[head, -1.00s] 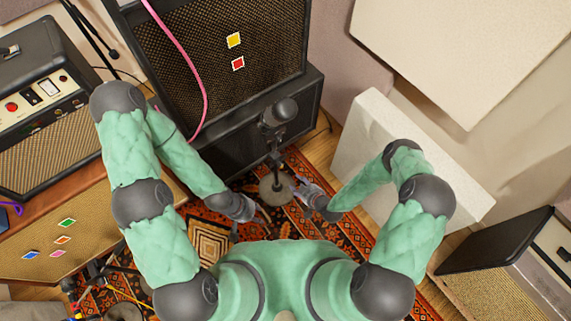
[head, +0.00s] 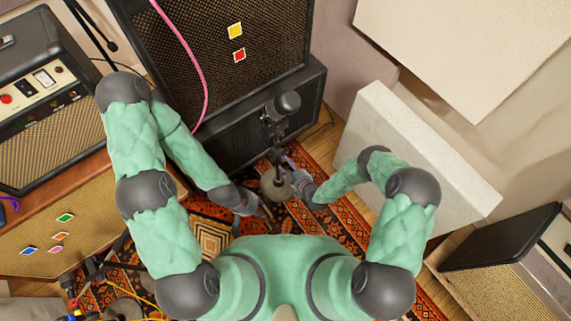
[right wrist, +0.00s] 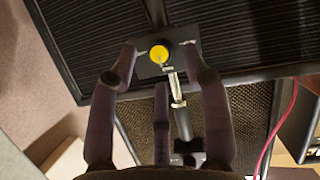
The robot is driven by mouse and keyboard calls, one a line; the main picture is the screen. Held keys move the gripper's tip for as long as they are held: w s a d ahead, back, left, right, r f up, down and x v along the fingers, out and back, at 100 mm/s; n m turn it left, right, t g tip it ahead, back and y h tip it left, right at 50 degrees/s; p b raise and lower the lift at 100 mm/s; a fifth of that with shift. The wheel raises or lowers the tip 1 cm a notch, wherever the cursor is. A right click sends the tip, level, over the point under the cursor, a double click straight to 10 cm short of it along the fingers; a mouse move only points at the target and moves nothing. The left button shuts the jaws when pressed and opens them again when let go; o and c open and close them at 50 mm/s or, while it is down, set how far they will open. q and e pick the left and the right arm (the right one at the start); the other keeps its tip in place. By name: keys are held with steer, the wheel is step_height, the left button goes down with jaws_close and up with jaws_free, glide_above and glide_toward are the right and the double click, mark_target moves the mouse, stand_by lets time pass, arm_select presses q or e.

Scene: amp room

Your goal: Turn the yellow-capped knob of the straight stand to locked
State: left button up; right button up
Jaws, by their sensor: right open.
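The straight stand (head: 277,150) stands in front of the large amplifier, its grey round base (head: 272,186) on the rug. The yellow-capped knob (right wrist: 158,53) sits on a small dark plate (right wrist: 146,70) with pale markings at left and right; I cannot read them. A grey pointer on the knob points roughly down in the right wrist view. My right gripper (head: 286,166) is beside the stand; in the right wrist view its open fingers (right wrist: 160,62) spread to either side of the knob, with no clear contact. My left gripper (head: 262,212) is low over the rug near the base; its fingers are too small to judge.
A dark microphone (head: 287,104) tops the stand, close to the large amplifier (head: 215,70). A pale panel (head: 415,165) leans at the right, beside my right arm. A smaller amplifier (head: 45,110) and a pink cable (head: 193,60) are at the left.

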steer(key=shift+b+x, duration=0.3)
steer(key=shift+x, duration=0.9)
jaws_close()
steer(key=m+g+y, duration=0.1)
steer(key=m, duration=0.1)
steer(key=shift+d+f+m+y, duration=0.1)
steer(key=shift+m+y, duration=0.3)
steer(key=m+g+y, duration=0.1)
steer(key=m, duration=0.2)
steer(key=shift+f+y, duration=0.1)
steer(key=shift+y, duration=0.3)
steer(key=shift+d+f+m+g+y, duration=0.15)
steer(key=shift+m+y, duration=0.75)
steer(key=shift+m, duration=0.8)
steer(key=shift+a+f+m+g+y, duration=0.15)
steer(key=shift+m+y, duration=0.75)
steer(key=shift+m, duration=0.8)
